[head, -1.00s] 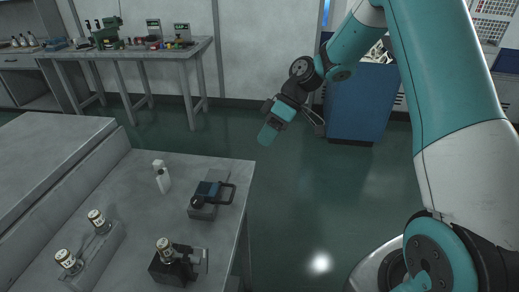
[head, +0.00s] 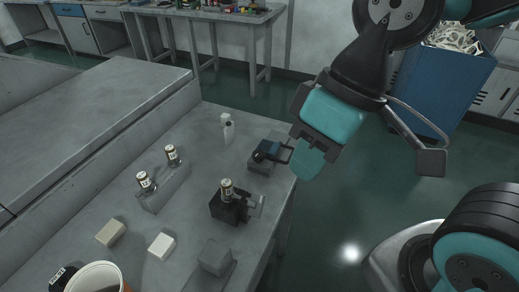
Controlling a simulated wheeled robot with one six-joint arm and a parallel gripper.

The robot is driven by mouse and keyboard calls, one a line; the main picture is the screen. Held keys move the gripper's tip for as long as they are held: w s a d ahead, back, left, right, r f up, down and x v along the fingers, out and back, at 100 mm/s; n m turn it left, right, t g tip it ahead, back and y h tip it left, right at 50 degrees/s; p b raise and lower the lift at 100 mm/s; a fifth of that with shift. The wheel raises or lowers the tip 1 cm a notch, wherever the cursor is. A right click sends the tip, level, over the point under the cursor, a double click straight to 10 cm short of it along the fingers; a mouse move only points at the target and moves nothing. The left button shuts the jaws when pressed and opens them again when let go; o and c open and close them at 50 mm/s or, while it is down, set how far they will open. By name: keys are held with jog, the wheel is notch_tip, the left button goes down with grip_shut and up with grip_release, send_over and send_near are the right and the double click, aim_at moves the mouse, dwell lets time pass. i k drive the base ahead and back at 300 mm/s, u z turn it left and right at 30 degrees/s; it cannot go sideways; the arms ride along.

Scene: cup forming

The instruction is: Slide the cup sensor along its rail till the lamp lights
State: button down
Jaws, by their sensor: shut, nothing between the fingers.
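My gripper (head: 308,158) hangs over the right edge of the grey bench, with its teal fingers shut and empty. It appears close to the handle of a dark block with a blue top (head: 264,156); I cannot tell the gap. A black block (head: 228,209) nearer the camera bears a small can-shaped piece (head: 227,188) and has a grey plate with a dark clamp at its right. A small white upright piece with a dark spot (head: 227,132) stands behind. I cannot tell which of these is the cup sensor, its rail or the lamp. No lit lamp shows on the bench.
A grey bar (head: 168,188) bears two can-shaped pieces. A grey block (head: 214,257), a white block (head: 161,245), a beige block (head: 111,232) and a tub with an orange rim (head: 98,268) are nearer. Open floor lies right of the bench; a blue bin (head: 447,92) stands beyond.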

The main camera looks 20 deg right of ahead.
aim_at(271, 149)
jog(key=u, duration=1.35)
jog(key=k, duration=0.7)
jog(key=z, duration=1)
jog(key=i, duration=0.5)
